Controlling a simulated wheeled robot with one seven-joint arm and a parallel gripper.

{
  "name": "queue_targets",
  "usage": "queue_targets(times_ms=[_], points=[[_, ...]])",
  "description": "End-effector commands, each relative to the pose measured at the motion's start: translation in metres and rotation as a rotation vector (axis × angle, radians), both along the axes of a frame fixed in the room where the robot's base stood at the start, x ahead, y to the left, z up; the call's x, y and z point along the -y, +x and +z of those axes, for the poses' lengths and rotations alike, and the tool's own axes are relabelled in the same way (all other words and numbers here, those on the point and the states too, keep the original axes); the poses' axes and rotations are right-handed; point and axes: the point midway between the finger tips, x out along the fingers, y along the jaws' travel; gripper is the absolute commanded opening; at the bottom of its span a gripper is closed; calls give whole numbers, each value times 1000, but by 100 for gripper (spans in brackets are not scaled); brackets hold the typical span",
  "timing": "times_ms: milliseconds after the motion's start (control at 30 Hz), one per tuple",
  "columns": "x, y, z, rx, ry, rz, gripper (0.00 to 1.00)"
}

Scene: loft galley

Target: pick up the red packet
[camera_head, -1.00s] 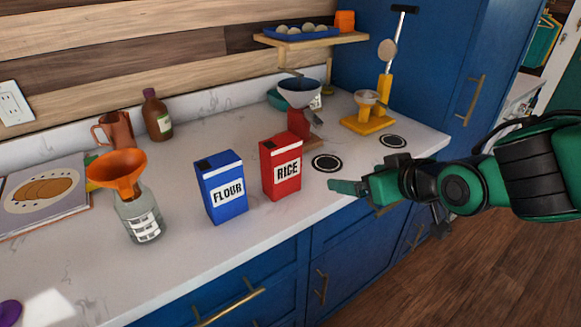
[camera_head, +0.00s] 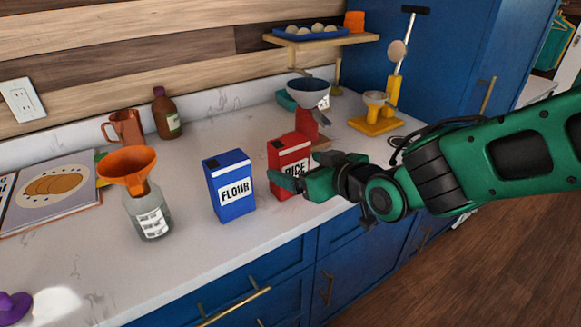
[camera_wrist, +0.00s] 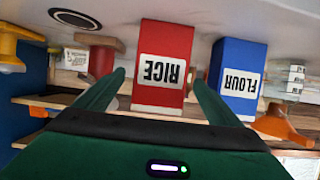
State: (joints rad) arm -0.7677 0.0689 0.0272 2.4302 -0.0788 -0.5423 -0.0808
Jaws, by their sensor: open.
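The red packet (camera_head: 289,158), labelled RICE, stands upright on the white counter to the right of the blue FLOUR packet (camera_head: 229,187). My gripper (camera_head: 290,176) is in front of the red packet in the head view and hides its lower part and some of its label. In the wrist view, which is upside down, the red packet (camera_wrist: 166,62) shows between my two open fingers (camera_wrist: 157,88), beyond their tips or partly between them; I cannot tell how deep. The blue packet (camera_wrist: 238,72) is just right of the right finger there. The gripper holds nothing.
A glass bottle with an orange funnel (camera_head: 127,165) stands left of the blue packet. A red-based scale with a grey bowl (camera_head: 308,93) is behind the red packet. A yellow stand (camera_head: 375,123) is further right. The front counter strip (camera_head: 180,262) is clear.

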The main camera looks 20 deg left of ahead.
Motion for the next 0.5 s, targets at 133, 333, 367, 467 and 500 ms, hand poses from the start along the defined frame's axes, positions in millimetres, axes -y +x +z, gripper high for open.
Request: queue_targets(times_ms=[133, 333, 367, 467, 500], points=[[-15, 13, -5, -1, -1, 0, 88], [-31, 26, -13, -1, -2, 0, 88], [-32, 27, -14, -1, -2, 0, 88], [-34, 29, -14, 0, 0, -1, 88], [-34, 29, -14, 0, 0, -1, 88]])
